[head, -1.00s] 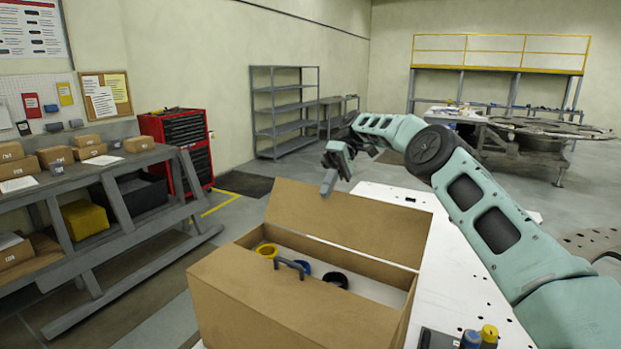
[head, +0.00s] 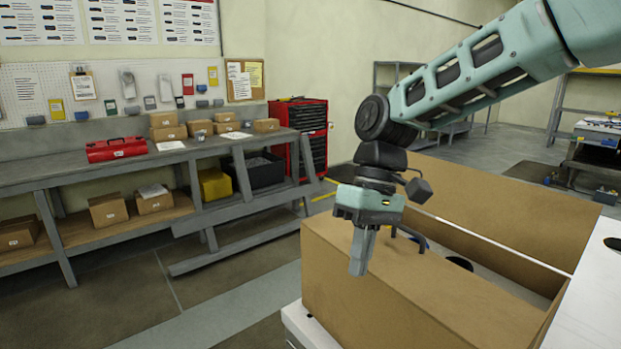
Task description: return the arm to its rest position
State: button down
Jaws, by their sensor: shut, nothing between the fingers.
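My gripper (head: 361,258) hangs at the end of my teal arm, pointing down, in the middle of the head view. Its fingers are shut with nothing between them. It shows in front of the near side of an open brown box (head: 420,300); I cannot tell the exact gap between them. Part of the box's inside is hidden behind my gripper and the box's near side. A dark ring (head: 460,262) shows inside the box.
A grey workbench (head: 40,180) with small cartons and a red toolbox (head: 117,149) runs along the left wall. A red tool cabinet (head: 305,140) stands behind. The floor between bench and box is clear.

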jog(key=s+d+f+t+b, duration=0.2)
jog(key=s+f, duration=0.4)
jog(key=s, duration=0.4)
jog(key=s+d+f+t+h+b, duration=0.1)
jog(key=s+d+f+b, duration=0.3)
jog(key=s+f, duration=0.3)
jog(key=s, duration=0.3)
jog(key=shift+d+t+h, duration=0.3)
jog(key=shift+d+t, duration=0.05)
jog(key=shift+t, duration=0.05)
